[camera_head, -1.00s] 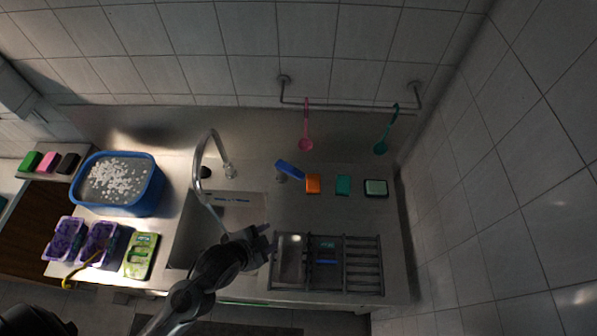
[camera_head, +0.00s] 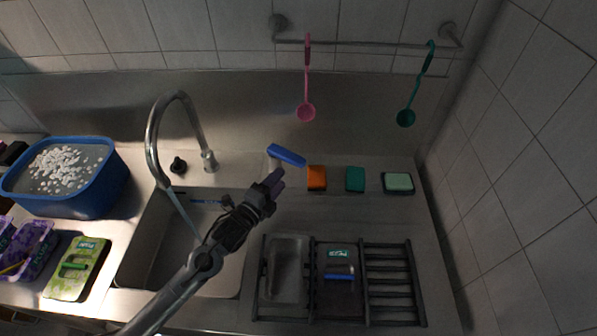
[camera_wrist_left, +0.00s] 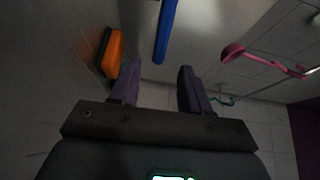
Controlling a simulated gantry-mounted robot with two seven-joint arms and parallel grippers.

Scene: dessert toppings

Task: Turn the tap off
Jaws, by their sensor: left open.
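The tap (camera_head: 152,140) is a tall curved metal spout at the left of the counter. A thin pale stream, apparently water, runs from its mouth down into the sink (camera_head: 150,245). A short grey post with a blue lever (camera_head: 288,155) on top stands to the right of the tap. My left gripper (camera_head: 276,180) is open and empty, just in front of and below the blue lever. In the left wrist view the blue lever (camera_wrist_left: 166,32) lies ahead of the purple fingers, apart from them. My right gripper is not in view.
An orange sponge (camera_head: 317,178), a teal sponge (camera_head: 355,179) and a pale green one (camera_head: 398,182) lie right of the lever. A pink ladle (camera_head: 306,112) and a green ladle (camera_head: 406,117) hang above. A dark rack (camera_head: 391,283) stands front right. A blue tub (camera_head: 92,192) is at left.

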